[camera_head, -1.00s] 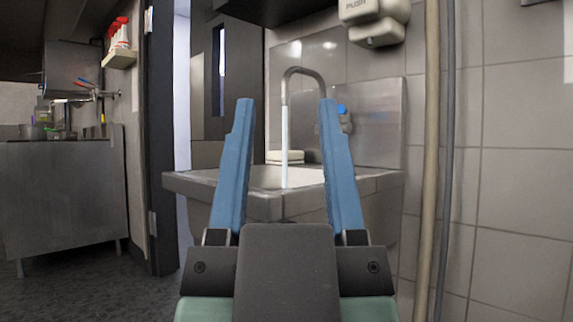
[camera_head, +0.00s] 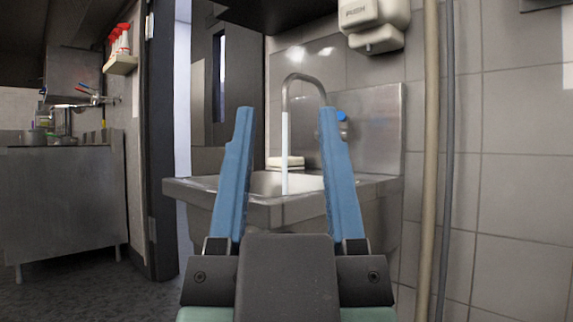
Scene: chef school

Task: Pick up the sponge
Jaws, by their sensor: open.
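A small pale sponge-like block (camera_head: 286,162) lies at the back of the metal sink (camera_head: 190,187), behind the running water of the curved tap. The tap stream crosses in front of it, so part of it is hidden. My gripper (camera_head: 283,112) is in the foreground, with its two blue fingers spread wide and nothing between them. In the picture the sponge shows between the fingers, but it is farther away and not touched.
The curved tap (camera_head: 306,78) rises over the sink. A soap dispenser (camera_head: 374,22) hangs on the tiled wall above right. Vertical pipes (camera_head: 432,160) run down the wall at the right. A dark door frame (camera_head: 160,140) stands left of the sink. A metal counter (camera_head: 60,200) is at far left.

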